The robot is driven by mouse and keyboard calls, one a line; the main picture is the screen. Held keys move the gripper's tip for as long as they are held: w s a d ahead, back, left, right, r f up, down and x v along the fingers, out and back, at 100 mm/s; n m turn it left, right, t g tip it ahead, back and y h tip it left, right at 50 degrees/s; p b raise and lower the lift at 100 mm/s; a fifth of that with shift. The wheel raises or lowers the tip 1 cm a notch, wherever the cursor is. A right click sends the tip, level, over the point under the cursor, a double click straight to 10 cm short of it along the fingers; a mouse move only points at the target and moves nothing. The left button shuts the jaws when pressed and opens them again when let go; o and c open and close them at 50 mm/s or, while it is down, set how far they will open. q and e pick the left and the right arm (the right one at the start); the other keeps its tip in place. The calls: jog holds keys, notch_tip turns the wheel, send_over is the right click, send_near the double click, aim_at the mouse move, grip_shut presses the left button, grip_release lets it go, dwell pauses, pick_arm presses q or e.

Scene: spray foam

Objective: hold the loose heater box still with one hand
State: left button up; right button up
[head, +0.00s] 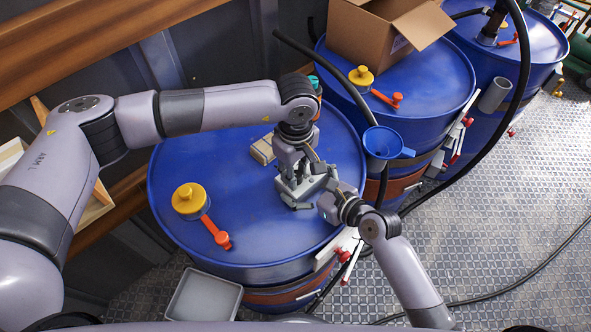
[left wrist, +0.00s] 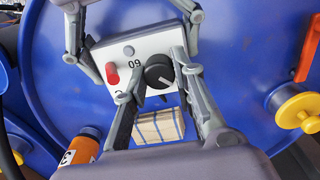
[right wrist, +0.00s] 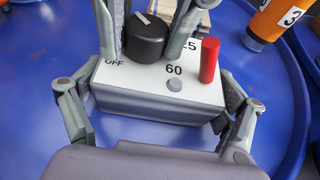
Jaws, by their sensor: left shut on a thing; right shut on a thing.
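The heater box (right wrist: 130,82) is a small white-topped box with a black knob (right wrist: 145,38), a red peg (right wrist: 209,60), a grey button (right wrist: 174,84) and printed marks "OFF" and "60". It sits on the blue drum's lid (head: 255,220). In the right wrist view, my right gripper (right wrist: 150,92) has its fingers against two opposite sides of the box. In the left wrist view, my left gripper (left wrist: 157,78) has its fingertips on either side of the black knob. In the head view both grippers largely cover the box.
A banded wooden bundle (left wrist: 158,125) lies beside the box. An orange bottle (left wrist: 80,150) stands near it. The lid also carries a yellow cap (head: 188,198) and a red-orange lever (head: 217,232). A blue funnel (head: 382,142) and a cardboard box (head: 372,35) are at neighbouring drums.

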pick_arm(q)
grip_shut()
jog(key=n, duration=1.1)
jog(key=shift+s+n, duration=0.1)
jog(key=shift+n, duration=1.8)
jog(key=o, duration=0.7)
grip_release()
